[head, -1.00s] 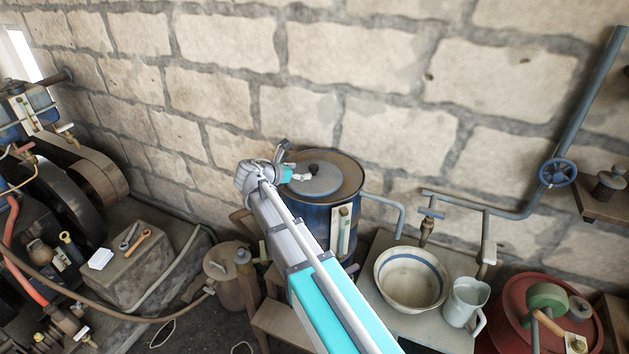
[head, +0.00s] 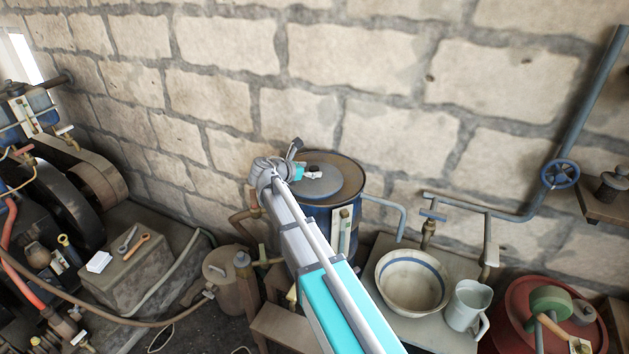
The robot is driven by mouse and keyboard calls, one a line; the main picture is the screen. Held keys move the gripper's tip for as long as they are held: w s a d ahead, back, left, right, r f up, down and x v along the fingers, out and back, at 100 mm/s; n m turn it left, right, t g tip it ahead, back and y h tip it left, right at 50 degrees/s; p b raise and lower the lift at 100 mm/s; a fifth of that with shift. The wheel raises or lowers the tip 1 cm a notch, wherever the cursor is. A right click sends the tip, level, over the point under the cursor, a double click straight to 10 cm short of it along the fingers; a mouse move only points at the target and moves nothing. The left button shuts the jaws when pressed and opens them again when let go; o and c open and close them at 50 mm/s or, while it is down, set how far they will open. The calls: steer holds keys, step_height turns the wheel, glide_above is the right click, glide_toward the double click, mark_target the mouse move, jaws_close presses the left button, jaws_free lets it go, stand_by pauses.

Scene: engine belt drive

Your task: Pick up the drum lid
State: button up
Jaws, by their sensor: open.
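The drum lid (head: 322,189) is a round grey disc with a dark knob at its middle. It lies flat on top of the blue drum (head: 318,215), inside the drum's brown rim. My gripper (head: 315,174) is open at the lid's knob, with its fingertips over the left and middle part of the lid. The gripper partly hides the knob, so I cannot tell whether the fingers touch it. My wrist and forearm hide the left part of the drum's side and rim.
A stone wall stands close behind the drum. A pipe (head: 386,203) leaves the drum's right side. A bowl (head: 411,282) and a white jug (head: 467,305) stand on a bench at the right. A machine (head: 50,185) fills the far left. A small tank (head: 224,272) stands at lower left.

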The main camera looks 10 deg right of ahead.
steer(key=shift+x, duration=0.95)
jaws_close()
